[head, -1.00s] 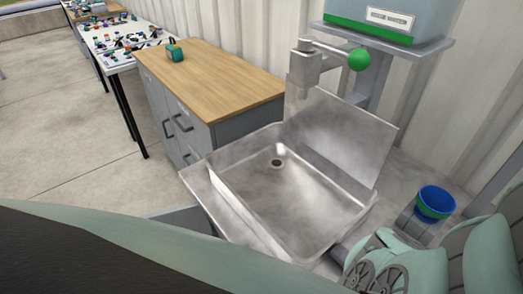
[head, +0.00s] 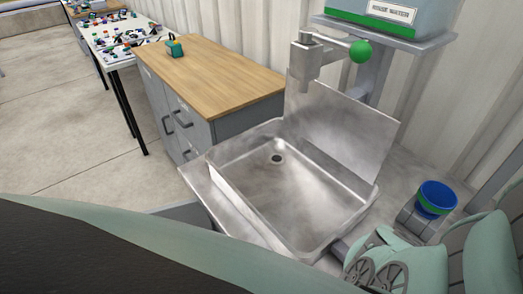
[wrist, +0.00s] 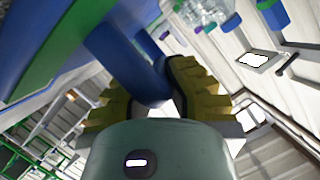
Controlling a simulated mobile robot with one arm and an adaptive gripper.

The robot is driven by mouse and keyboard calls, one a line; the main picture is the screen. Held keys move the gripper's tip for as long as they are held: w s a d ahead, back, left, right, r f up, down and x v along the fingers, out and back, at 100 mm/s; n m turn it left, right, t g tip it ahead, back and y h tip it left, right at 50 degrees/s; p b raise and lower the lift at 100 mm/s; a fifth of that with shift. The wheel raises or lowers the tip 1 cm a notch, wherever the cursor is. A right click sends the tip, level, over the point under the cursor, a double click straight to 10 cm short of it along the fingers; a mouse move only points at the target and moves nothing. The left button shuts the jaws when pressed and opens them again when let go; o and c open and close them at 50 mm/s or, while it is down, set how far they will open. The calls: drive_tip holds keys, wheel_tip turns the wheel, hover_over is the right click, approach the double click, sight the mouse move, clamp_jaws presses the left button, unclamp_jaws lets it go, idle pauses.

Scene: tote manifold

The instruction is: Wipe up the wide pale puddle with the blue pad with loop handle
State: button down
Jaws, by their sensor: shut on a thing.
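My gripper (wrist: 152,85) shows in the wrist view with its yellowish ridged fingers shut on a blue bar. The bar joins a large blue body with a green band (wrist: 55,45), which fills the upper left. In the head view a round, cup-like blue thing with a green band (head: 437,197) is at the right beside my arm. It looks like the same thing, but I cannot be sure. I cannot tell that it is the blue pad with loop handle. I cannot make out a pale puddle in either view.
A steel sink (head: 225,205) with a drain fills the middle, below a tap with a green ball (head: 361,51). A wooden-topped grey cabinet (head: 205,75) adjoins it, with a small teal object (head: 174,47) on top. A white table (head: 95,40) with small parts stands behind. Floor is clear at left.

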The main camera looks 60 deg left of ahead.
drive_tip(key=shift+f, duration=0.3)
drive_tip(key=shift+a, duration=1.65)
drive_tip(key=shift+s+a+f+p, duration=0.1)
drive_tip(key=shift+a+p, duration=0.05)
drive_tip(key=shift+a, duration=0.95)
drive_tip(key=shift+s+a+f+p, duration=0.1)
drive_tip(key=shift+a+p, duration=0.05)
drive_tip(key=shift+a, duration=0.9)
drive_tip(key=shift+s+a+r+p, duration=0.15)
drive_tip(key=shift+a+p, duration=0.3)
drive_tip(key=shift+a, duration=1.2)
drive_tip(key=shift+s+a, duration=0.2)
drive_tip(key=shift+a, duration=1.95)
